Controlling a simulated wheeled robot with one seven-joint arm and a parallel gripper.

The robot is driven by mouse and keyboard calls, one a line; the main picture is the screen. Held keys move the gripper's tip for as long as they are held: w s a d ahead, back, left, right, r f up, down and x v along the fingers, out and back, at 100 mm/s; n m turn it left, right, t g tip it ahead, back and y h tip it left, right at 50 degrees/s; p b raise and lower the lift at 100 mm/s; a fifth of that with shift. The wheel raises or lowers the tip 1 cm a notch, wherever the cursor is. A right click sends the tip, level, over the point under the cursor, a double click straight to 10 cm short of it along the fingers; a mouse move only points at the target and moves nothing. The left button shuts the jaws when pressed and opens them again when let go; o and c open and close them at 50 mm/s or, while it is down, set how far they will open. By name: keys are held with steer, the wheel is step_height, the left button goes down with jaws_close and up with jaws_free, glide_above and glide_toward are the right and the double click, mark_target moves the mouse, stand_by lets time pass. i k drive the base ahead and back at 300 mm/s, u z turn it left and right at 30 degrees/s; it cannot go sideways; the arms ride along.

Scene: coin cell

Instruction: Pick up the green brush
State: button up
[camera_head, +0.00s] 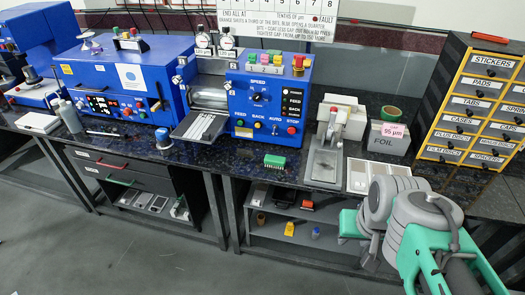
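The green brush (275,161) is a small green block with a row of short pale marks or bristles along its lower edge. It lies on the dark speckled bench (250,178), near the front edge, below the blue machine with the row of buttons. Nothing touches it. My grey and teal arm is at the lower right, to the right of the brush and well apart from it. I cannot make out my gripper or its fingers in this view.
The blue roller machine (268,105) stands behind the brush. To its right are a grey press (324,165), a pale tray (372,176), a FOIL box (388,138) and a yellow-fronted drawer cabinet (478,105). Bench around the brush is clear.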

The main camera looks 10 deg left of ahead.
mark_target(276, 161)
steer(key=u, duration=0.75)
steer(key=i, duration=1.05)
steer(key=u, duration=0.8)
